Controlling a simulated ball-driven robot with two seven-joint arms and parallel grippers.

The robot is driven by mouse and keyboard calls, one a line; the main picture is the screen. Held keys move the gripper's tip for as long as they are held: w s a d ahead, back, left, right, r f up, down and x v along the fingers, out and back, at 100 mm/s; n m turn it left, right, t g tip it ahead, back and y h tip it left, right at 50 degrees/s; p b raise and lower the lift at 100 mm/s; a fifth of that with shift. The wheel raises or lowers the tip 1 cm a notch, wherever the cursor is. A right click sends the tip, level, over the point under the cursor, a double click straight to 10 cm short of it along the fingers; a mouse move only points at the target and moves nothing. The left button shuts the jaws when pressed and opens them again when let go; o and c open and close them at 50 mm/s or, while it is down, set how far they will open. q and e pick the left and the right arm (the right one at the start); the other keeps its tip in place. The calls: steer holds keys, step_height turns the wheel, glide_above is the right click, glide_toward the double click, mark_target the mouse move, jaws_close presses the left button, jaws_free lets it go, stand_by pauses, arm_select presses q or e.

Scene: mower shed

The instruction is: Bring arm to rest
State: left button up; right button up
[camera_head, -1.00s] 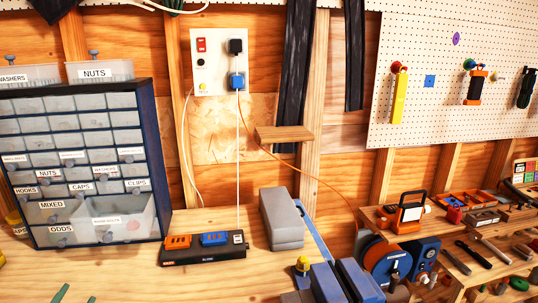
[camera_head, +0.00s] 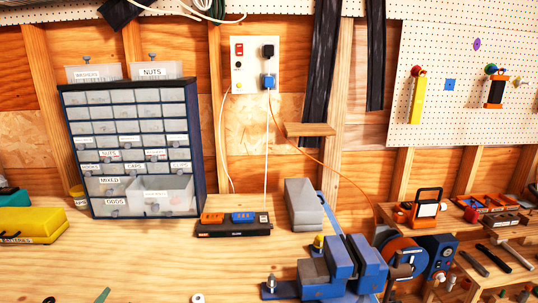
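Neither of my arms nor their grippers show in the head view. The view takes in a wooden workbench (camera_head: 130,265) against a plywood wall. A dark drawer cabinet (camera_head: 203,150) with clear labelled drawers stands on the bench at left. One wide lower drawer (camera_head: 166,193) looks pulled out.
A black charger strip (camera_head: 234,229) with orange and blue parts and a grey box (camera_head: 303,205) sit mid-bench. A blue vise (camera_head: 340,262) is at the front. A yellow case (camera_head: 28,226) lies left. A cable reel (camera_head: 397,256) and tool shelves stand right. The bench's left front is mostly clear.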

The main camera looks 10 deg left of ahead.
arm_select(q)
steer(key=s+d+f+m+g+h, duration=0.1)
steer(key=s+d+f+g, duration=0.3)
steer(key=s+d, duration=0.3)
steer(key=s+d+f+m+g, duration=0.1)
steer(key=s+d+f+g, duration=0.3)
steer(key=s+d+g, duration=0.15)
steer(key=s+d+f+g+h, duration=0.1)
steer(key=s+d+f+h, duration=0.15)
steer(key=f, duration=1.05)
steer(key=s+d+f+g+h, duration=0.1)
steer(key=s+d+f, duration=0.2)
steer(key=f, duration=1)
steer(key=s+f+n+g+h, duration=0.1)
steer(key=s+f+n+g, duration=0.2)
steer(key=s+f, duration=1.2)
steer(key=s, duration=0.4)
steer(key=shift+s+a+f, duration=0.2)
steer(key=shift+f, duration=0.1)
